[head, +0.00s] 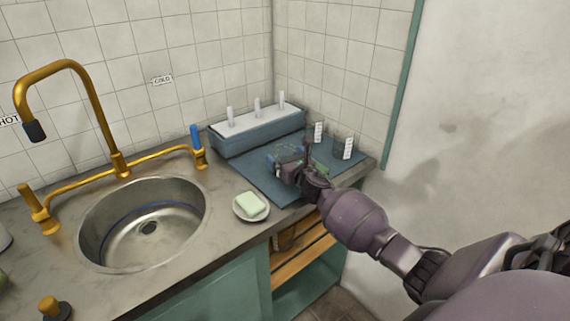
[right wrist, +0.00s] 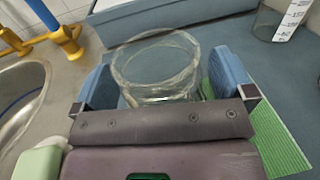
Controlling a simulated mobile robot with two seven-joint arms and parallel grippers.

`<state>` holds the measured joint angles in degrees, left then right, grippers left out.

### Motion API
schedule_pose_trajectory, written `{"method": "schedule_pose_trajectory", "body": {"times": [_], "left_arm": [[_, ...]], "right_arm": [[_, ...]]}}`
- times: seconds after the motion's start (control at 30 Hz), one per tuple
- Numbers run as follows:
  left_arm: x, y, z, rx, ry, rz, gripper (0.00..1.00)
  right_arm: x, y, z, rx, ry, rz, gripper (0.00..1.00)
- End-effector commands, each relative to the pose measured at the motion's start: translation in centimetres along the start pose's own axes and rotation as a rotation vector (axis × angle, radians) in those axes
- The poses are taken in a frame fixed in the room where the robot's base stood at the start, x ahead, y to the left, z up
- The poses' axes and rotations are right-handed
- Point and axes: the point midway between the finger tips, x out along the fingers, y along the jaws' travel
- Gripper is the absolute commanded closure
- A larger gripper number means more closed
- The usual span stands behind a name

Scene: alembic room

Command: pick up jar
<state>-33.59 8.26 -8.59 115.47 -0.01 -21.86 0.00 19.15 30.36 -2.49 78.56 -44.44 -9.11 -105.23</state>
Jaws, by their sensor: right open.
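A clear glass jar (right wrist: 155,62) with a round open rim stands on the blue mat (right wrist: 262,75), in the right wrist view. My right gripper (right wrist: 165,82) is open, with one blue finger pad to the left of the jar and one to the right. The jar sits between the pads; I cannot tell whether either pad touches it. In the head view my right gripper (head: 288,160) is over the blue mat and largely hides the jar. My left gripper is not in view.
A blue box with a white top and several pegs (head: 258,125) stands behind the mat. Two labelled glass vessels (head: 317,131) (head: 345,149) stand at the back right. A soap dish (head: 251,206) and sink (head: 142,226) are to the left. A green striped pad (right wrist: 270,130) lies beside the jar.

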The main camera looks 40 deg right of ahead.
Motion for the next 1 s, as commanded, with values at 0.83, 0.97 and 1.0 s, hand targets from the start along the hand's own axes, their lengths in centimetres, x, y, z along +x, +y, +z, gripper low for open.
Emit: {"method": "schedule_pose_trajectory", "body": {"times": [0.83,0.97,1.0], "left_arm": [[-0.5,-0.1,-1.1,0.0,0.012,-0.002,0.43],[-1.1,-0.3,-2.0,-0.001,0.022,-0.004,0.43],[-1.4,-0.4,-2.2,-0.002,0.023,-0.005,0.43]], "right_arm": [[0.0,0.0,2.2,-0.002,-0.007,0.002,0.54],[0.1,-0.1,5.1,-0.005,-0.01,0.002,0.54],[0.1,0.0,6.1,-0.005,-0.011,0.003,0.54]]}}
